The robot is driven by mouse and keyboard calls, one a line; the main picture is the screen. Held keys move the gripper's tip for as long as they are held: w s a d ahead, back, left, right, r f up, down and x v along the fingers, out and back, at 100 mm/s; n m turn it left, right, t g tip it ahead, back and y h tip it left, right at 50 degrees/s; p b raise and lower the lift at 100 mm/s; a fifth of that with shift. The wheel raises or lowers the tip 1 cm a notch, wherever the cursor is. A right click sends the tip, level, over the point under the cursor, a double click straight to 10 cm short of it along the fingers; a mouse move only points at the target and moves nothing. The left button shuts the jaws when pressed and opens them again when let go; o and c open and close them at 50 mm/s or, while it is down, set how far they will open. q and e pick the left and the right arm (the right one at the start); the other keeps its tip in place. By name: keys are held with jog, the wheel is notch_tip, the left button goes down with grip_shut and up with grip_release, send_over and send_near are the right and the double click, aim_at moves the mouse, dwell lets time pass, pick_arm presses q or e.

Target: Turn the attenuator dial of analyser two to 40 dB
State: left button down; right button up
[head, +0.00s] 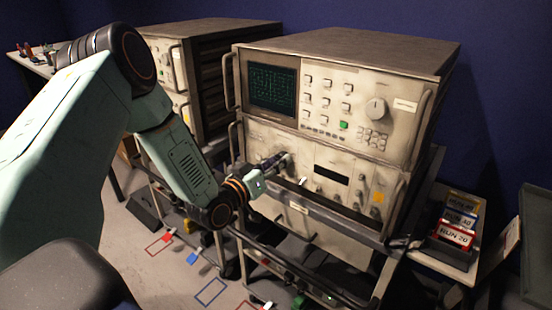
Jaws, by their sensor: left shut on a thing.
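The nearer analyser (345,45) stands on a cart in the middle, with a dark screen showing green traces at its upper left. My left arm comes in from the left, and its gripper (283,161) is at the left part of the lower panel, shut on what looks like the attenuator dial. The gripper covers the dial, so its pointer and dB setting cannot be read. A large round knob (376,109) sits free at the upper right of the front. My right gripper is not in view.
A second instrument rack (160,66) stands close behind at the left. Handles (421,118) stick out at the analyser's sides. A side shelf at the right holds run cards (456,235). Coloured outlines (211,292) mark the floor.

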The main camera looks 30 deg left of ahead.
pick_arm(q)
jog(key=shift+d+m+p, duration=0.1)
jog(key=shift+m+p, duration=7.7)
jog(key=shift+m, duration=5.8)
jog(key=shift+f, duration=0.1)
jog(key=c, duration=1)
grip_release()
jog(key=shift+s, duration=0.1)
